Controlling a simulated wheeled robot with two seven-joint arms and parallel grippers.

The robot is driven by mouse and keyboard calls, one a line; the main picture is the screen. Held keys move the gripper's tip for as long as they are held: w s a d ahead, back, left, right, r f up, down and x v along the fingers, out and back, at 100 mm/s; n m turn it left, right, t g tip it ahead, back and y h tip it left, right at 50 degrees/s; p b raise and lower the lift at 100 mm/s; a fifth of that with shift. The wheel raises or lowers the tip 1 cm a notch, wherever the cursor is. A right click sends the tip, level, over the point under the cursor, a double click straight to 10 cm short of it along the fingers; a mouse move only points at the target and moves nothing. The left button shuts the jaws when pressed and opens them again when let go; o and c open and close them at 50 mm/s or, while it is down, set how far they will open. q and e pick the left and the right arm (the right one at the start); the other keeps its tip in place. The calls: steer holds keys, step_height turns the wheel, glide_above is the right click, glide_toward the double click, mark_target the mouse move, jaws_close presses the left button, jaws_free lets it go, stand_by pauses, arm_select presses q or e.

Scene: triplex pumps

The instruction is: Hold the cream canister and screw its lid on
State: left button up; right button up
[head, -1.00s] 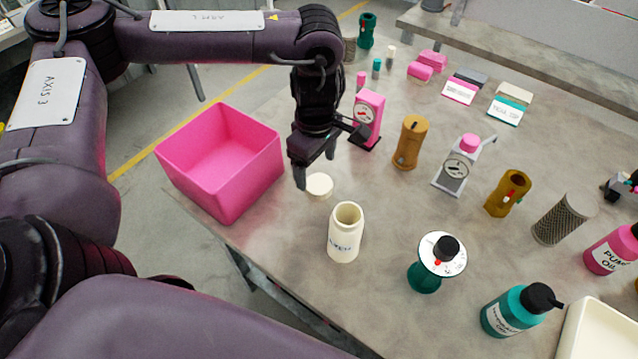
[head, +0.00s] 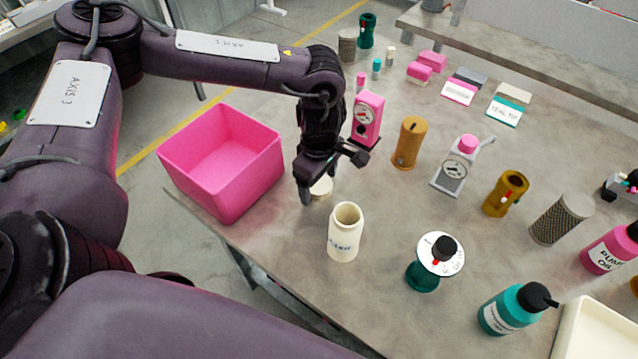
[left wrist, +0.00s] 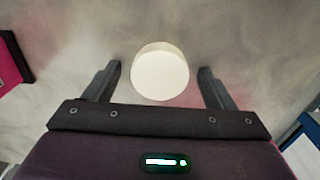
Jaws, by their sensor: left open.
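The cream canister (head: 344,236) stands upright and open-topped on the grey table. Its cream lid (head: 321,189) lies on the table a little behind and left of it, partly hidden by my left gripper in the head view. My left gripper (head: 318,186) points down over the lid with its fingers apart. In the left wrist view the round lid (left wrist: 160,75) shows whole, in the gap between and just beyond the two open fingertips (left wrist: 160,82), apart from both. My right gripper is not clearly seen.
A pink bin (head: 222,160) stands left of the lid. A pink gauge block (head: 367,120) and a tan cylinder (head: 409,143) stand behind. The table between is clear.

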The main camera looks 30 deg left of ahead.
mark_target(320, 183)
arm_select(q)
steer(key=c, duration=1)
steer(key=shift+r, duration=0.1)
steer(key=shift+c, duration=0.2)
step_height(320, 183, up, 8)
steer(key=shift+w+f, duration=0.1)
steer(key=shift+f, duration=0.1)
step_height(320, 183, up, 12)
steer(key=p, duration=0.2)
steer(key=shift+r, duration=0.15)
